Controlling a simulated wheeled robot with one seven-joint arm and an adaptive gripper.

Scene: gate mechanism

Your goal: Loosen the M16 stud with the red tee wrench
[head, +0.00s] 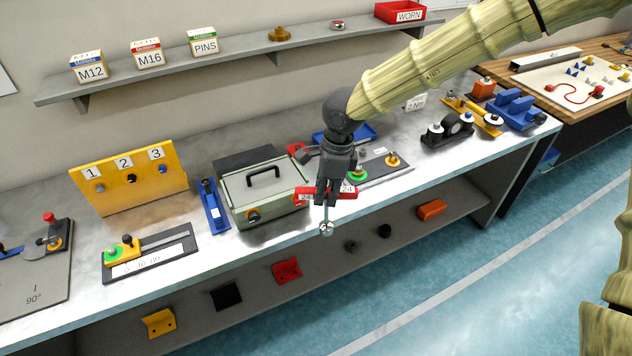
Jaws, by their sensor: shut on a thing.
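My gripper (327,190) is shut on the red crossbar of the red tee wrench (345,192). The crossbar lies roughly level and carries white labels that seem to read 24. The wrench's grey shank hangs down to a round metal socket end (326,229), which shows in front of the bench's front edge, apart from any stud. A grey plate (376,174) behind and to the right bears a stud with a green ring (357,174) and one with a yellow base (392,159). My gripper hides part of this plate. I cannot tell which stud is M16.
A grey-green case (262,190) with a black handle stands just left of my gripper. A blue tool (212,205) and a slotted plate (150,257) lie farther left. Blocks and clamps (447,129) stand at right. The lower shelf (380,255) holds loose parts. Bare bench shows at left.

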